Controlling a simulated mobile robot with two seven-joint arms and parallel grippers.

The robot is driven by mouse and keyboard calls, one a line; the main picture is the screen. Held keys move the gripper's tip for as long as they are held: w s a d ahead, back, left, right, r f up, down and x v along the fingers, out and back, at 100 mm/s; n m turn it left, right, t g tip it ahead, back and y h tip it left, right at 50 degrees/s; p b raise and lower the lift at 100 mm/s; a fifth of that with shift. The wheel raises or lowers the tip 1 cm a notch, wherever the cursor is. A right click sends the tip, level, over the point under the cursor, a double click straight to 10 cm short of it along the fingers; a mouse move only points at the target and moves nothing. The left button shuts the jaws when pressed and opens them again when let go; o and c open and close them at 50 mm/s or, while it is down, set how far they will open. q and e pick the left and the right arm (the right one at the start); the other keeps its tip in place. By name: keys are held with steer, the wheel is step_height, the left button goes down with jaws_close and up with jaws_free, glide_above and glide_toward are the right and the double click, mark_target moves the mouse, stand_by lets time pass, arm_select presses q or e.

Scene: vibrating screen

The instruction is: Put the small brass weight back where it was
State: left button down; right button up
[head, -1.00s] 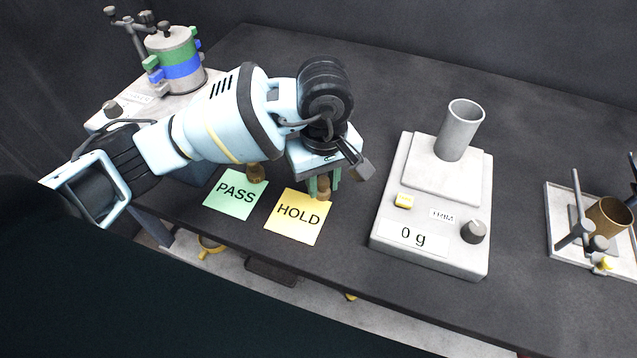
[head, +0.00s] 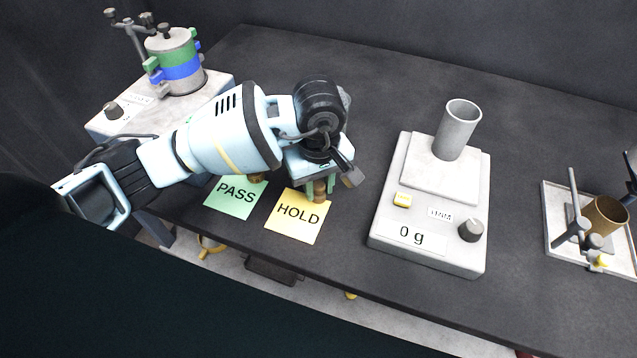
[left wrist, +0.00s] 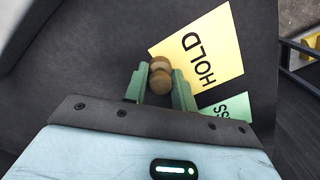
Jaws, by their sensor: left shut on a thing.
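A small brass weight (head: 320,191) with a rounded knob is at the upper right edge of the yellow HOLD card (head: 296,218). My left gripper (head: 320,184) reaches down over it, shut on it with green fingers. In the left wrist view, the weight (left wrist: 160,84) sits between the two fingertips (left wrist: 160,88), beside the HOLD card (left wrist: 205,50). I cannot tell whether it touches the table. A second brass piece (head: 257,178) shows at the top of the green PASS card (head: 237,196), mostly hidden by my arm. My right gripper is not clearly seen.
A white scale (head: 382,236) reading 0 g stands right of my gripper, with a grey cylinder (head: 457,130) on its plate. A sieve machine (head: 178,65) stands at the back left. A tray (head: 552,215) with a brown cup (head: 606,215) is at the right. The table behind is clear.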

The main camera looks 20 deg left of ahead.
mark_target(319, 185)
arm_select(q)
steer(key=c, duration=1.1)
jaws_free()
steer(key=shift+f, duration=0.15)
steer(key=shift+c, duration=0.2)
step_height(319, 185, up, 12)
steer(key=shift+r, duration=0.2)
